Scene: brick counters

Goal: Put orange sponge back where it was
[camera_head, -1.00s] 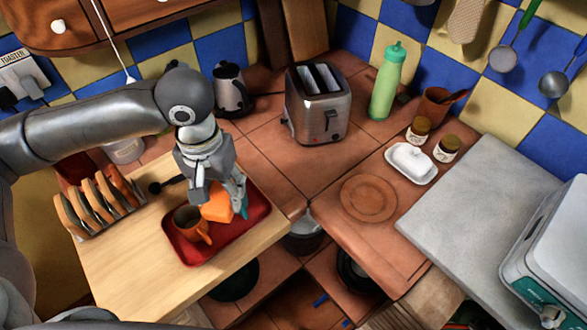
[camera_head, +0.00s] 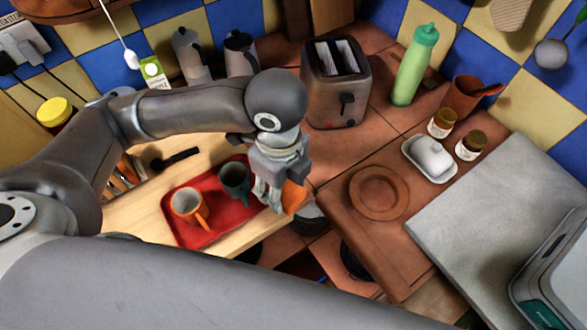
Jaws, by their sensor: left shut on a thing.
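The orange sponge (camera_head: 294,197) is in my left gripper (camera_head: 279,198), which is shut on it. The gripper points down and holds the sponge off the right end of the red tray, near the gap between the wooden board and the brick counter. The fingers and wrist hide part of the sponge. The red tray (camera_head: 215,232) lies on the light wooden board. An orange mug (camera_head: 188,206) and a dark teal mug (camera_head: 234,181) stand on it. My right gripper is not in view.
A round terracotta plate (camera_head: 378,193) lies on the brick counter (camera_head: 345,160) right of the gripper. A toaster (camera_head: 336,85), a green bottle (camera_head: 413,68), a white butter dish (camera_head: 429,158) and two small jars stand beyond. A grey slab (camera_head: 490,215) lies at right.

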